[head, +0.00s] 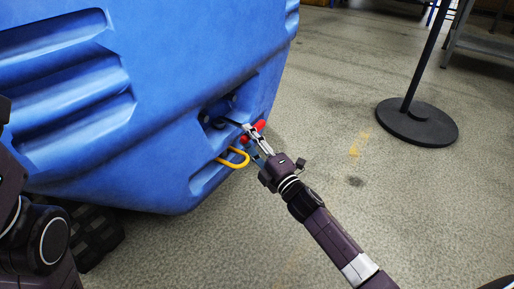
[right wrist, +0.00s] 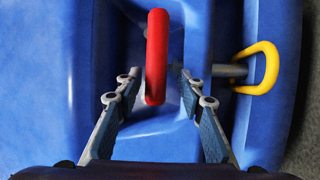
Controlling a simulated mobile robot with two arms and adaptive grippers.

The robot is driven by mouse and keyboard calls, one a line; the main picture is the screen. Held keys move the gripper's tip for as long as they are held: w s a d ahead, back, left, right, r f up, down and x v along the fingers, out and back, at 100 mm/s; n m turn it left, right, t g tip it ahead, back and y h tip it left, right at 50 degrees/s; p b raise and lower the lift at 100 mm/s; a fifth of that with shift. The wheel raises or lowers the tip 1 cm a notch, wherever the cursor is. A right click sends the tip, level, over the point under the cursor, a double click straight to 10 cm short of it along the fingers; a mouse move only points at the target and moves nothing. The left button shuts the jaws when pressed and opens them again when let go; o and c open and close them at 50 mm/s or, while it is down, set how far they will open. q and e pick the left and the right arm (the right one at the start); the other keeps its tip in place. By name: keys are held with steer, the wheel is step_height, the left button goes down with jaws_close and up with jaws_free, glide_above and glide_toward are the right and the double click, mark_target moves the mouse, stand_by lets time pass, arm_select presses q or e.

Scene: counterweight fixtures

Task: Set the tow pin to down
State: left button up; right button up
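The blue counterweight (head: 170,110) fills the left of the head view. A recess in its lower right side holds a red handle (head: 259,126) and a yellow loop (head: 236,160). I cannot tell for sure which one is the tow pin. In the right wrist view the red handle (right wrist: 157,55) is an upright bar, and the yellow loop (right wrist: 268,68) sits on a grey shaft to its right. My right gripper (right wrist: 159,78) is open, with one finger on each side of the red handle's lower part and gaps visible. My left gripper is out of view.
A black round stand base (head: 416,122) with a pole stands on the grey floor (head: 340,90) to the right. A grey metal rack (head: 484,40) is at the upper right. The floor between counterweight and stand is clear. The recess walls lie close around the right fingers.

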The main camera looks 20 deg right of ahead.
steer(key=v, duration=1.1)
steer(key=shift+s, duration=0.25)
steer(key=shift+d+f, duration=0.1)
